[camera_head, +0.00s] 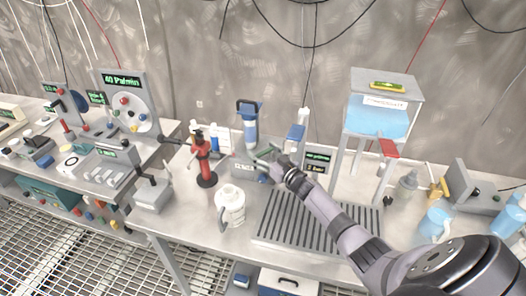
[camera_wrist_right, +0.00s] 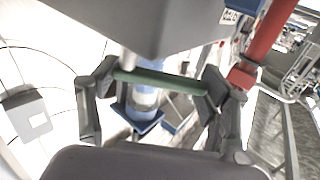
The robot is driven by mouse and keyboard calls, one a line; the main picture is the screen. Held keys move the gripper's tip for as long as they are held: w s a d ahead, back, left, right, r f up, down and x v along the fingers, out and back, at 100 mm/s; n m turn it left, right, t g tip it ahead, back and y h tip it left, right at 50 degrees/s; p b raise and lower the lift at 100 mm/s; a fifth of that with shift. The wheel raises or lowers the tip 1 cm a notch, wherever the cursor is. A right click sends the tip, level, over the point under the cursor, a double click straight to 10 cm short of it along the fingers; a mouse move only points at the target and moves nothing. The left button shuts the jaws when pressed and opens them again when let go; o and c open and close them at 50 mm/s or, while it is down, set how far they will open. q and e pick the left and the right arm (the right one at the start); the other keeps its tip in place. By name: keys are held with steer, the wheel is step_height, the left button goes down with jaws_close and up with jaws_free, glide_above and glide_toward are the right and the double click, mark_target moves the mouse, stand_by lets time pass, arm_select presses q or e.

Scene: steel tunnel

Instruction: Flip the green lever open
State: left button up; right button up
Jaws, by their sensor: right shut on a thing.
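The green lever (camera_wrist_right: 160,82) shows in the right wrist view as a short green bar lying across the space between my two fingers. My right gripper (camera_wrist_right: 158,88) is shut on it, with one finger at each end of the bar. In the head view my right gripper (camera_head: 268,158) reaches in from the lower right to the small grey device with a blue cylinder (camera_head: 250,128) at the middle of the bench. The gripper hides most of the lever there, so its exact angle is hard to tell. My left gripper is not in view.
A red hand pump (camera_head: 203,160) stands to the left of the gripper, and a white jug (camera_head: 230,205) stands in front. A slotted grey grate (camera_head: 310,222) lies under my right forearm. A blue-filled tank (camera_head: 378,115) on legs stands at the right.

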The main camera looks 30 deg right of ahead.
mark_target(263, 152)
steer(key=shift+r, duration=0.2)
steer(key=o, duration=1.7)
steer(key=shift+f, duration=0.15)
step_height(263, 152, up, 10)
steer(key=shift+f, duration=0.1)
steer(key=shift+c, duration=0.4)
